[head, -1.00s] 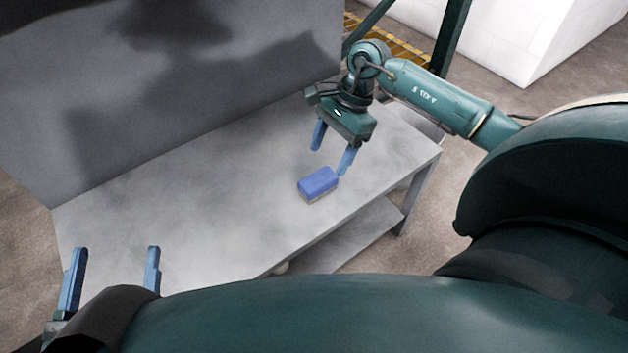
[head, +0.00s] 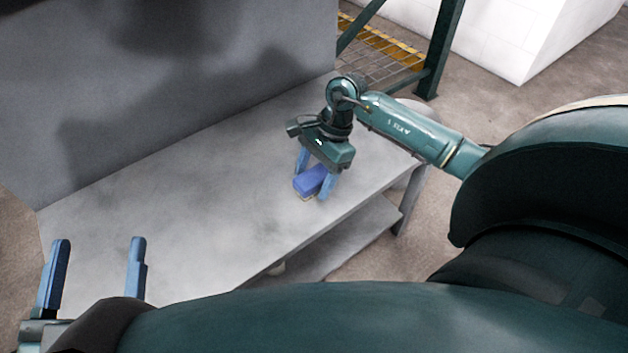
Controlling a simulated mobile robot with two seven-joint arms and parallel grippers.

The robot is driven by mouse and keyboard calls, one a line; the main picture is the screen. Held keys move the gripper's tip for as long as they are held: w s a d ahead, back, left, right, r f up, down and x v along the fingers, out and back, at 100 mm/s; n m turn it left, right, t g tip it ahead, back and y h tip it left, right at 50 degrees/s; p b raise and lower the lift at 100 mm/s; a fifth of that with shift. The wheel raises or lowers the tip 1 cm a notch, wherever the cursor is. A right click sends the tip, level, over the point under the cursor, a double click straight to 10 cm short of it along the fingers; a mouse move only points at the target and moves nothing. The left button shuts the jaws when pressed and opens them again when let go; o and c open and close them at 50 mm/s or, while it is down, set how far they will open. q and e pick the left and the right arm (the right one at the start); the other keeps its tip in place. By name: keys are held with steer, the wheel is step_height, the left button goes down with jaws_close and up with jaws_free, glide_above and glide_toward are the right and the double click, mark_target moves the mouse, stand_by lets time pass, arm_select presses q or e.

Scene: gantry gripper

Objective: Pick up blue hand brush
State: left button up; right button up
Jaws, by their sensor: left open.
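The blue hand brush (head: 309,181) is a small block with a blue top and a pale underside. It lies on the grey table (head: 200,215), towards the right end near the front edge. My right gripper (head: 312,184) is lowered over the brush, with one blue finger on its far left side and the other on its near right side. The fingers are apart; whether they touch the brush cannot be told. My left gripper (head: 94,265) is open and empty at the lower left, its two blue fingers wide apart.
A tall grey panel (head: 140,100) stands along the back of the table. A lower shelf (head: 335,240) shows under the front edge. A green frame with a yellow-edged grating (head: 385,50) stands behind the right end. The table's middle and left are clear.

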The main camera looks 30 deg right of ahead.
mark_target(306, 179)
arm_select(q)
steer(key=shift+f, duration=0.4)
arm_select(e)
steer(key=c, duration=1)
steer(key=shift+o, duration=0.2)
steer(key=shift+r, duration=0.3)
step_height(306, 179, up, 5)
steer(key=shift+f+p, duration=0.15)
steer(key=shift+p, duration=0.95)
step_height(306, 179, up, 4)
steer(key=shift+p, duration=0.6)
steer(key=shift+r, duration=0.3)
arm_select(q)
steer(key=shift+s+a+f+g+y, duration=0.1)
steer(key=shift+a+g+y, duration=0.2)
steer(key=shift+y, duration=0.1)
arm_select(e)
steer(key=shift+r, duration=0.1)
